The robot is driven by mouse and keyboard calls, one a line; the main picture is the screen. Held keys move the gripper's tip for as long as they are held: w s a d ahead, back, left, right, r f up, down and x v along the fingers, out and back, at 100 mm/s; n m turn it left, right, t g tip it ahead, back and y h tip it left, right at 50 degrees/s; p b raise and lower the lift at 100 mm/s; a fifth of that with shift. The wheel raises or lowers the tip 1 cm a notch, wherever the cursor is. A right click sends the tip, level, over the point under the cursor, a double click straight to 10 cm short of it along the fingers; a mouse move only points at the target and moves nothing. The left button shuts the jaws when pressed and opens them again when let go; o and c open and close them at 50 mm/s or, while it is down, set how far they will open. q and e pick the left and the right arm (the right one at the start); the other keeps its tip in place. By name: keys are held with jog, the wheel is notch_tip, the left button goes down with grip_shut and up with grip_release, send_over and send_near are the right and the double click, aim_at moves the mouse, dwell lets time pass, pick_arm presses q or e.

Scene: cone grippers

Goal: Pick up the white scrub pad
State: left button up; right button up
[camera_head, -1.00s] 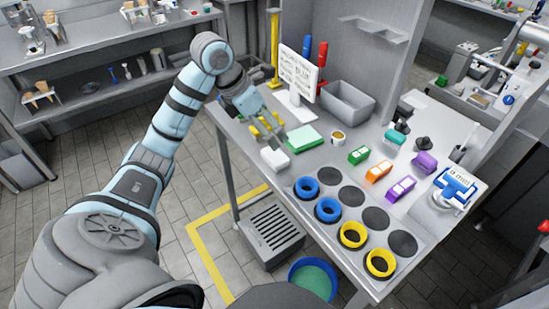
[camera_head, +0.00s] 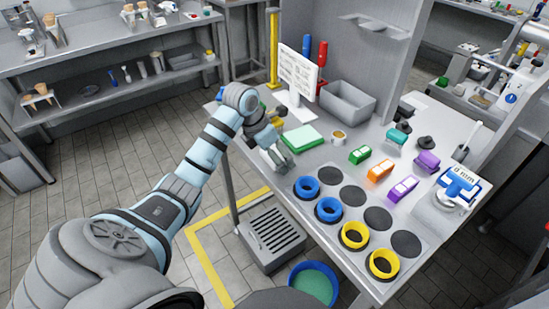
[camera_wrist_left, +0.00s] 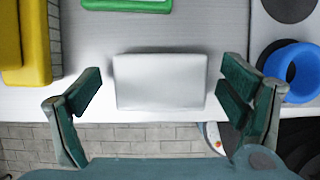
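The white scrub pad (camera_wrist_left: 160,80) is a plain white block lying near the table's front edge, centred in the left wrist view. My left gripper (camera_wrist_left: 160,90) is open, with one green-padded finger to the left of the pad and one to the right. Gaps show between the pad and both fingers in this view. In the head view my left gripper (camera_head: 277,161) is down over the pad's place and mostly hides it. My right gripper is in neither view.
A green-rimmed white tray (camera_head: 302,137) lies just behind the pad. Yellow items (camera_wrist_left: 30,45) stand to the left, and a blue ring (camera_wrist_left: 297,70) to the right. A grey bin (camera_head: 348,103) stands farther back. The table's front edge is close.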

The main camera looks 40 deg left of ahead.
pick_arm(q)
jog(key=c, duration=0.9)
jog(key=shift+r, duration=0.1)
notch_tip(320, 180, up, 20)
jog(key=p, duration=1.1)
jog(key=shift+o, duration=0.3)
jog(key=shift+c, duration=1.1)
